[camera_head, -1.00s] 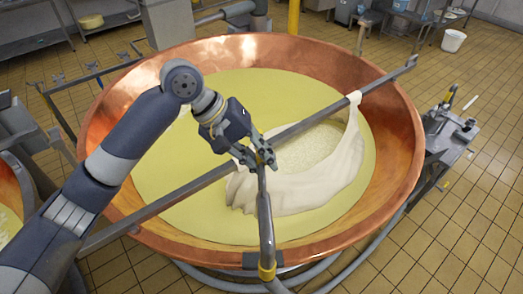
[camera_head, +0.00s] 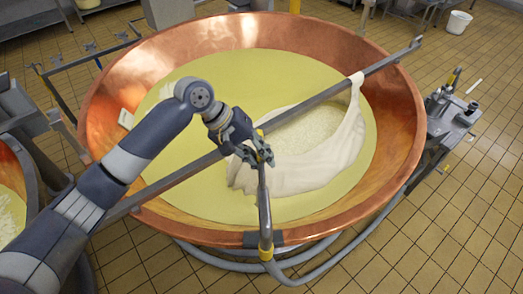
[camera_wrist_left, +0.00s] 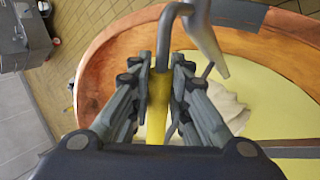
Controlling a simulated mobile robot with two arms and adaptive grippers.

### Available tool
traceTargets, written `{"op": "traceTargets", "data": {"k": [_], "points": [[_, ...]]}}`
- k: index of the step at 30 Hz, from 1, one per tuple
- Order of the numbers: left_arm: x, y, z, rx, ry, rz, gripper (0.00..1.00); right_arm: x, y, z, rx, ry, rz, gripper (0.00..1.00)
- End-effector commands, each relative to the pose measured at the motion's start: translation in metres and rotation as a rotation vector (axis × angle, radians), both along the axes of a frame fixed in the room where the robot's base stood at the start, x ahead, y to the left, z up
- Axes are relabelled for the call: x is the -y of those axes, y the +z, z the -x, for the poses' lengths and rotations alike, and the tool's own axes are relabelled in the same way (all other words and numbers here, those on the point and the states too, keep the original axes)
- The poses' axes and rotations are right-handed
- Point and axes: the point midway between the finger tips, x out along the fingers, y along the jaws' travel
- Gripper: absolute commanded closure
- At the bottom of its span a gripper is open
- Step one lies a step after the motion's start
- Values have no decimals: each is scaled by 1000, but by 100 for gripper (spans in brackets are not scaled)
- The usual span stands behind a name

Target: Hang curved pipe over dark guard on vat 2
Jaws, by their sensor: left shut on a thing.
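The large copper vat (camera_head: 110,105) holds pale yellow liquid. A dark guard (camera_head: 278,238) sits on its near rim; it also shows in the wrist view (camera_wrist_left: 238,14). My left gripper (camera_head: 258,150) is above the near part of the vat, shut on the grey curved pipe (camera_head: 264,200). In the wrist view the fingers (camera_wrist_left: 158,95) close on the pipe's yellow band, and the pipe (camera_wrist_left: 178,12) bends beyond them. In the head view the pipe runs down to a yellow band near the guard. I cannot tell whether it touches the guard. My right gripper is out of view.
A grey bar (camera_head: 175,176) crosses the vat diagonally, with a pale cloth (camera_head: 335,165) of curds hanging from it. A hose (camera_head: 325,262) curves beneath the rim. A metal stand (camera_head: 447,120) is at right; another vat (camera_head: 12,180) is at left. The tiled floor at front right is clear.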

Motion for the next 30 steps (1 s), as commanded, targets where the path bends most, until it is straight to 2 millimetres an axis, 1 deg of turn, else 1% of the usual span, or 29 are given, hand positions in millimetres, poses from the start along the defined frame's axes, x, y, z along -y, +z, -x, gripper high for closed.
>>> {"op": "traceTargets", "data": {"k": [6, 9, 18, 24, 30], "points": [[1, -20, -6, -3, 2, 6, 100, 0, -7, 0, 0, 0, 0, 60], [1, -32, -9, -1, 1, 7, 100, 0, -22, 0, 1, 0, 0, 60], [1, -55, -15, -5, 2, 7, 100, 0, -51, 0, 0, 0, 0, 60], [1, -65, -18, -7, 1, 8, 100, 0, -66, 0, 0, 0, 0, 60], [1, -71, -20, -10, 1, 7, 100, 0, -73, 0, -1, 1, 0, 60]]}}
